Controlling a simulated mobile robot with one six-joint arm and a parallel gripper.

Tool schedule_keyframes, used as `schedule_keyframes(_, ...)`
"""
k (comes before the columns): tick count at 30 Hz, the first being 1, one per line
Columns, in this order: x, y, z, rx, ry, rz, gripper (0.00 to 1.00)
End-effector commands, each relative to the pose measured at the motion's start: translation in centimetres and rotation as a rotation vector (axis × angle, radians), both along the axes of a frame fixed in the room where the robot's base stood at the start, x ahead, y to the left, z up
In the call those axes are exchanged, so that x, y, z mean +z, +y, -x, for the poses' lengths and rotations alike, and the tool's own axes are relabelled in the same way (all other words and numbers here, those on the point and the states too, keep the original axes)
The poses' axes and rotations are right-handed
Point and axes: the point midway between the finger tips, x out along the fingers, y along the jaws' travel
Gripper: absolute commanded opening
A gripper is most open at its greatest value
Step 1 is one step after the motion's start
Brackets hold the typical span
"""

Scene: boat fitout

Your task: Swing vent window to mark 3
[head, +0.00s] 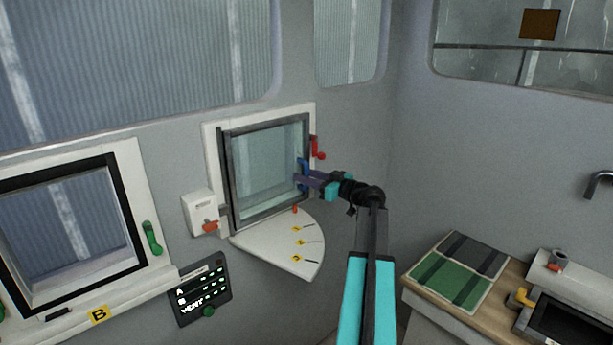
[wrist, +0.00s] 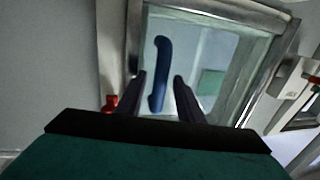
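The vent window (head: 265,165) is a glass pane in a dark frame, set in a white surround on the wall. It looks shut or nearly shut; I cannot tell exactly. Below it a white quarter-round plate (head: 270,246) carries several yellow numbered marks with dark lines; mark 3 cannot be picked out surely. A blue handle (wrist: 160,75) stands on the window frame's right side in the head view. My gripper (head: 303,180) is at the handle; in the wrist view its two dark fingers (wrist: 158,95) are apart, with the handle showing between and beyond them, no contact visible.
A red lever (head: 318,150) sits on the surround right of the window. A white box with a red lever (head: 203,214) is at its left. A dark panel (head: 201,290) is below left. A second window (head: 68,235) with a green handle is further left. A counter (head: 440,308) stands at right.

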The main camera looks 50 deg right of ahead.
Motion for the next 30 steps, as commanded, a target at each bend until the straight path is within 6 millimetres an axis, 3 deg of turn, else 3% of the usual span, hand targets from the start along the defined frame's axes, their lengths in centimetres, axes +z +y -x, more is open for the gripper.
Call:
schedule_keyframes(3,0.0,0.0,0.0,0.0,0.0,0.0,0.31)
schedule_keyframes(9,0.0,0.0,0.0,0.0,0.0,0.0,0.0)
schedule_keyframes(30,-0.3,1.4,0.8,-0.037,-0.001,0.001,0.0)
